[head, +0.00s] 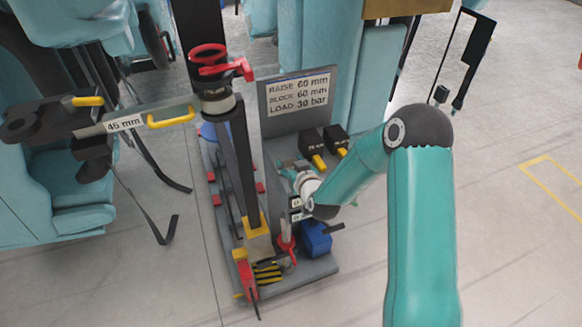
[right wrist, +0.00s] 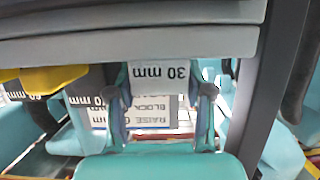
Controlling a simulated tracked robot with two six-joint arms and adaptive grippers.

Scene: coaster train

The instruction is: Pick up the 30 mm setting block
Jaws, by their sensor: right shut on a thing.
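The 30 mm setting block (right wrist: 160,73) shows in the right wrist view by its white "30 mm" label, which appears upside down between the two fingers. My right gripper (right wrist: 160,105) is shut on it, one finger on each side of the label. In the head view my right gripper (head: 290,172) is low over the grey cart, in front of the sign, and the block cannot be made out there. My left gripper is not in view.
The grey cart (head: 318,268) carries a sign (head: 297,92), dark blocks with yellow handles (head: 312,142), a red-topped post (head: 215,90) and a blue box (head: 316,238). A "45 mm" bar (head: 125,124) lies left. Teal seats (head: 70,200) stand around. Floor at right is clear.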

